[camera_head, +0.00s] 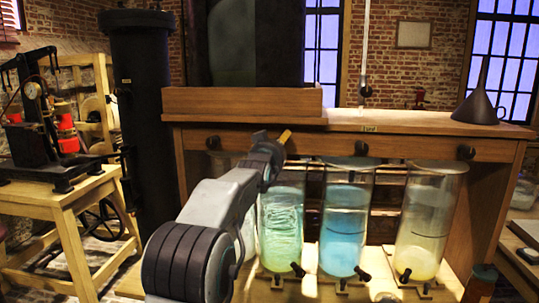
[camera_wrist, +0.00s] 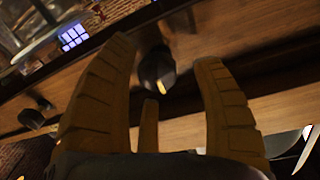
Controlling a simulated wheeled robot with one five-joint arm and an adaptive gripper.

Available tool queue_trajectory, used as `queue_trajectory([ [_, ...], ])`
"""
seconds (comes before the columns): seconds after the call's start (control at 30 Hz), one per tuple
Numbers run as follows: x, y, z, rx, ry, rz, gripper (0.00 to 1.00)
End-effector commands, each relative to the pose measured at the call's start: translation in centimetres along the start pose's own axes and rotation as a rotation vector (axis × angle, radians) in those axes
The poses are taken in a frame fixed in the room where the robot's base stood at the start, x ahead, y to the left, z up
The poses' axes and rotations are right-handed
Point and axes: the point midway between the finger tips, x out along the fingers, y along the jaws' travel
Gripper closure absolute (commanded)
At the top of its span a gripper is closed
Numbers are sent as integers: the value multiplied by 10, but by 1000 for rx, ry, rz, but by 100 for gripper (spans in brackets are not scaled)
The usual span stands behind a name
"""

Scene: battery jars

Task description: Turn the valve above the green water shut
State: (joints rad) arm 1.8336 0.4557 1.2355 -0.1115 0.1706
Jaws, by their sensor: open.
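A jar of green water (camera_head: 281,228) stands below the wooden bench rail, just right of my arm in the head view. My gripper (camera_head: 285,137) is at the rail above this jar; a yellow finger shows there. The valve above the green water is hidden behind my gripper in the head view. In the wrist view, a black valve knob (camera_wrist: 156,72) with a light yellow mark lies ahead between the spread fingers of my gripper (camera_wrist: 164,52). The fingers are open and hold nothing. I cannot tell whether they touch the knob.
More black valves sit along the rail: one left (camera_head: 213,142), one above the blue jar (camera_head: 361,148), one above the yellowish jar (camera_head: 465,152). A blue jar (camera_head: 345,228) and a yellowish jar (camera_head: 430,225) stand right. A black funnel (camera_head: 480,100) rests on the bench top.

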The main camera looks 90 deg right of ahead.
Motion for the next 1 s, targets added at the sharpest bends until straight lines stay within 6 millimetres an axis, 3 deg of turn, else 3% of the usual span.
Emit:
queue_trajectory([
  [0.6, -80, 0, -1, 0, 2, -1, 40],
  [1.0, -105, 0, 0, 0, 2, -1, 40],
])
